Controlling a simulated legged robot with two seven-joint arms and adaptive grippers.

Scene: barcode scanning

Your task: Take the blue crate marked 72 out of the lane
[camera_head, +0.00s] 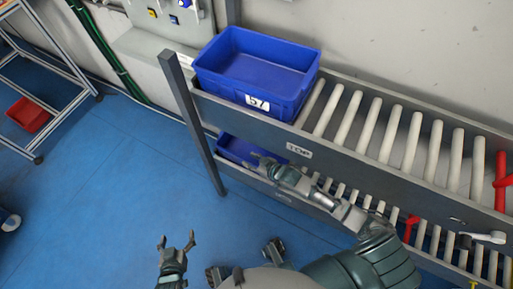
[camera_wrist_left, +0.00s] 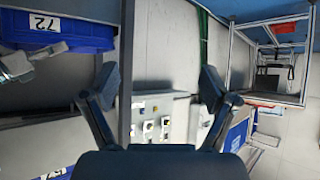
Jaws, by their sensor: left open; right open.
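The blue crate marked 72 (camera_wrist_left: 85,33) shows its label in the left wrist view, where the scene is upside down. In the head view the blue crate on the lower lane (camera_head: 234,149) is mostly hidden by the upper lane and my right arm. My right gripper (camera_head: 262,163) is open at the front of this crate; it also shows in the left wrist view (camera_wrist_left: 22,65). I cannot tell whether it touches the crate. My left gripper (camera_head: 177,243) is open and empty over the blue floor, left of the rack; its fingers frame the left wrist view (camera_wrist_left: 158,82).
A blue crate marked 57 (camera_head: 262,72) sits on the upper roller lane (camera_head: 400,130). A grey post (camera_head: 194,125) stands at the rack's left end. A trolley (camera_head: 62,60) with a red bin (camera_head: 28,114) stands at far left. The floor between is clear.

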